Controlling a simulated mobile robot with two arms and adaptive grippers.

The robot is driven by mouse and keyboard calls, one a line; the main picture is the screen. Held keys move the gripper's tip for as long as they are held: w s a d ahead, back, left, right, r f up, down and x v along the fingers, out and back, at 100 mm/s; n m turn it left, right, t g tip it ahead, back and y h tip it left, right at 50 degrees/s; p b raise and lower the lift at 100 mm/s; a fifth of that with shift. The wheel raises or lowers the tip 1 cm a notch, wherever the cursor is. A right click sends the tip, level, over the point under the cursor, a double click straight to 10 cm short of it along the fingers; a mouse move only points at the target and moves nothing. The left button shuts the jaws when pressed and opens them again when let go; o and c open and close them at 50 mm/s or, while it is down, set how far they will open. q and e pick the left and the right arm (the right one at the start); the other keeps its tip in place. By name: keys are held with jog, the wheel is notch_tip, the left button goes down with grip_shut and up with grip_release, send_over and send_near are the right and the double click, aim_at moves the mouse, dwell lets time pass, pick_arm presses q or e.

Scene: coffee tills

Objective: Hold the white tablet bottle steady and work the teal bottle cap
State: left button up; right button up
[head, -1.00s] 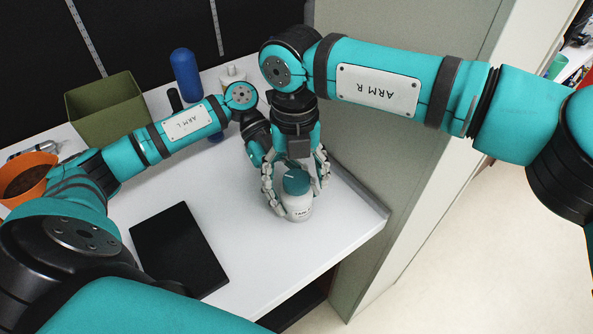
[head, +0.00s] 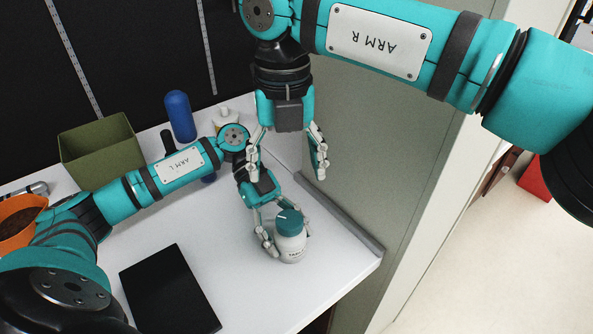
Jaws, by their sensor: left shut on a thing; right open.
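The white tablet bottle (head: 291,248) stands upright on the white counter, near its right edge. The teal bottle cap (head: 289,222) sits on top of the bottle. My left gripper (head: 287,240) is shut on the bottle, with fingers on both sides of its body. The bottle's far side is hidden. My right gripper (head: 288,172) is open and empty, raised above the cap and apart from it. Its fingers point down and are spread wide.
A black flat pad (head: 168,288) lies on the white counter (head: 225,255) left of the bottle. A blue bottle (head: 180,116), a white pump bottle (head: 226,118), an olive bin (head: 102,150) and an orange pot (head: 18,236) stand further back and left. A grey-green panel (head: 385,150) rises at right.

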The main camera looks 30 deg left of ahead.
pick_arm(q)
jog(key=o, duration=1.6)
jog(key=shift+o, duration=0.2)
jog(key=v, duration=1.2)
jog(key=shift+a, duration=0.1)
